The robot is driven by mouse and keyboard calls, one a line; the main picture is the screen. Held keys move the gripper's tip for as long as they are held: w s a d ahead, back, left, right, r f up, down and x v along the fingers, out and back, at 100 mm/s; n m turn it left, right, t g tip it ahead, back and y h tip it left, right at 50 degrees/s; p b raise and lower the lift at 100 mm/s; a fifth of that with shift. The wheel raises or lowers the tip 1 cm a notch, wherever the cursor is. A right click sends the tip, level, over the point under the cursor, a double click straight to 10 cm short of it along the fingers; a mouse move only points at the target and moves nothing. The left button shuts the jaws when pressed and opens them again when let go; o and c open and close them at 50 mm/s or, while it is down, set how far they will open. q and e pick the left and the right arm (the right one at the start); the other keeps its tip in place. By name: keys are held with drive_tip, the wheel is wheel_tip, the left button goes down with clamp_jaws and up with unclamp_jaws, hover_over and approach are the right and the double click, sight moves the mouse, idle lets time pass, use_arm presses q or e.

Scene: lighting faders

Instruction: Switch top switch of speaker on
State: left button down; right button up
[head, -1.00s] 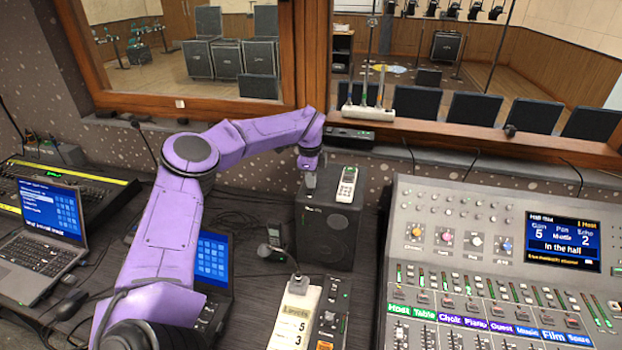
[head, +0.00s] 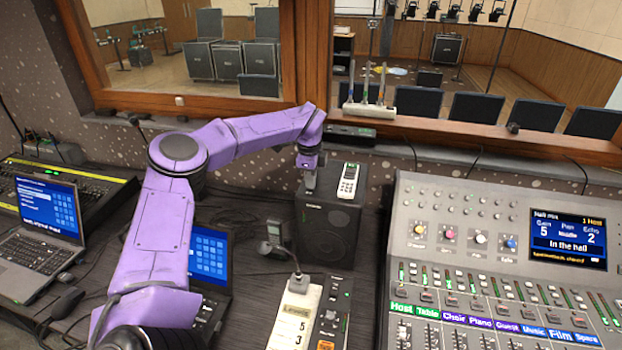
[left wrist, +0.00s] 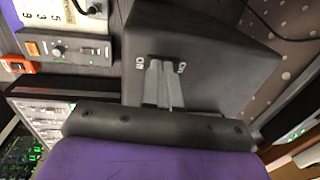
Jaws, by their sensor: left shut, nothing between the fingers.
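The speaker (head: 327,238) is a black box standing on the desk, left of the mixing console. My left gripper (head: 309,188) points down at the left part of its top. In the left wrist view its two grey fingers (left wrist: 158,66) are together with nothing between them, over the dark speaker top (left wrist: 215,50). Small white labels, seemingly on and off, lie on either side of the fingertips. The switch itself is hidden by the fingers, so I cannot tell its position or whether they touch it. My right gripper is not in view.
A white handset (head: 348,182) lies on the speaker top, right of my gripper. The mixing console (head: 480,270) stands to the right. The window ledge is behind.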

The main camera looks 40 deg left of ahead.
use_arm(q)
drive_tip(key=shift+w+r, duration=0.1)
drive_tip(key=r, duration=0.1)
drive_tip(key=r+p, duration=0.1)
drive_tip(key=r, duration=0.2)
drive_tip(key=shift+s+d+r, duration=0.15)
drive_tip(key=shift+s+r, duration=0.1)
drive_tip(key=shift+s+r+b, duration=0.2)
drive_tip(key=shift+r+b, duration=0.5)
wheel_tip(320, 180, up, 8)
drive_tip(key=b, duration=0.1)
drive_tip(key=shift+s+d+b, duration=0.25)
drive_tip(key=shift+s+b, duration=0.15)
drive_tip(key=shift+s, duration=0.05)
drive_tip(key=shift+f, duration=0.1)
